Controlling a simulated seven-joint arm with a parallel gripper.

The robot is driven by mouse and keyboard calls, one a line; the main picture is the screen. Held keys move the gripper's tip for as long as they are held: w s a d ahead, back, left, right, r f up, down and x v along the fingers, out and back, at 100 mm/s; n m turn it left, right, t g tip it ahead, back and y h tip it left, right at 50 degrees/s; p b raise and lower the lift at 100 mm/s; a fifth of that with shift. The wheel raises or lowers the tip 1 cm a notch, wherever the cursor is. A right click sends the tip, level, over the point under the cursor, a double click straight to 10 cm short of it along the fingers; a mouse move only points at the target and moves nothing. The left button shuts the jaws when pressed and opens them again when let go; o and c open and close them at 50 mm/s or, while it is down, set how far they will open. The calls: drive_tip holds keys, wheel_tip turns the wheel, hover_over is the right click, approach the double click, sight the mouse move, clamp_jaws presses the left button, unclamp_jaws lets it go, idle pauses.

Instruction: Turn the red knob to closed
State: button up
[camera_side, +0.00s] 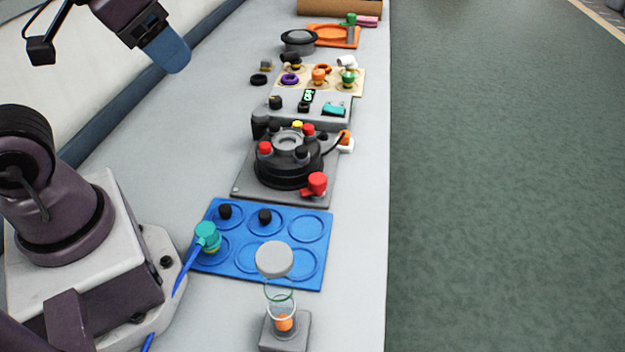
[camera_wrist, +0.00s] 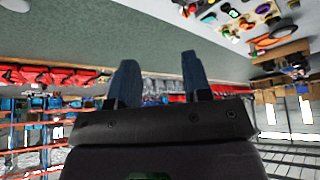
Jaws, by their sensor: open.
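A red knob with a side lever (camera_side: 317,183) sits at the front right corner of a grey base plate (camera_side: 252,185). Smaller red caps (camera_side: 265,148) stand on the round black device on that plate. The frames do not show which of these red parts the task names, nor any closed mark. My gripper (camera_side: 172,52) is high at the upper left in the side view, well away from the plate. In the wrist view my gripper (camera_wrist: 160,75) has its two blue fingers spread apart with nothing between them. The red knob cannot be made out there.
A blue tray (camera_side: 225,268) with round recesses and a teal-capped item (camera_side: 207,237) lies in front of the plate. A grey-topped stand (camera_side: 274,260) is nearer. Behind are a switch panel (camera_side: 330,112) and an orange tray (camera_side: 348,43). The bench is clear at left.

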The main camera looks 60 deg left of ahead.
drive_tip(key=o, duration=0.3)
drive_tip(key=shift+d+f, duration=0.1)
drive_tip(key=shift+d, duration=0.05)
drive_tip(key=n+g, duration=0.6)
drive_tip(key=n, duration=1.1)
hover_over(317, 177)
wheel_tip(317, 177, down, 19)
wheel_tip(317, 177, down, 12)
drive_tip(key=shift+r, duration=0.15)
drive_tip(key=shift+c, duration=0.5)
drive_tip(key=c, duration=0.8)
